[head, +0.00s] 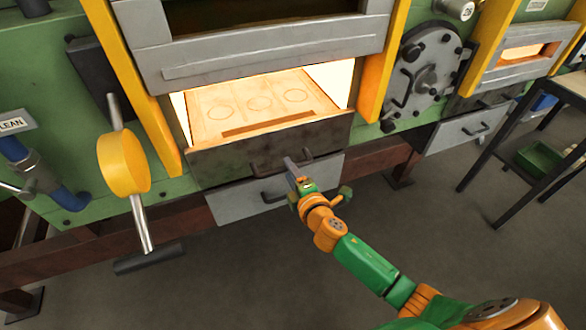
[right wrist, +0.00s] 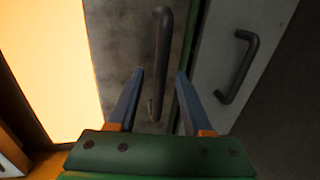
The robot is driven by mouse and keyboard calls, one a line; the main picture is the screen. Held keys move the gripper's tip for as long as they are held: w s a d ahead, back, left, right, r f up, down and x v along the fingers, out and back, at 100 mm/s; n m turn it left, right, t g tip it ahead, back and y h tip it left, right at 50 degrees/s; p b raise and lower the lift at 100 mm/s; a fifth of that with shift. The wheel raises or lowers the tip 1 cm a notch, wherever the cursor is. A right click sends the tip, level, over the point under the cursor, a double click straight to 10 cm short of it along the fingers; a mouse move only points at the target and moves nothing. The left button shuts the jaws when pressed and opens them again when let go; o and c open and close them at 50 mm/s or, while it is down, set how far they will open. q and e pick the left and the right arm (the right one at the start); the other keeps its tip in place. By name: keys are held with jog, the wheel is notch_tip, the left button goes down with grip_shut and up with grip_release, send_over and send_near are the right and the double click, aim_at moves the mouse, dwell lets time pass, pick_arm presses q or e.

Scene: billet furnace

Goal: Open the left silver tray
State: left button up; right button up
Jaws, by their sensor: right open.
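The left silver tray (head: 235,208) is a flat grey front low on the furnace, with a dark bar handle (head: 272,198). It looks shut. Above it is a dark, stained panel (head: 225,162) with its own bar handle. My right gripper (head: 297,164) is open and empty in front of this panel. In the right wrist view, the dark panel's handle (right wrist: 163,50) lines up between the open fingers (right wrist: 160,73); I cannot tell whether it is between them in depth. The tray's handle (right wrist: 238,66) is right of the fingers there. My left gripper is out of view.
The glowing furnace opening (head: 255,98) is just above the dark panel. A yellow disc with a rod (head: 122,163) stands out at the left. A second silver tray (head: 465,130) and a table (head: 535,130) are at the right. The floor in front is clear.

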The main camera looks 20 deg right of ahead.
jog(key=shift+x, duration=1.15)
grip_shut()
dwell(0.5)
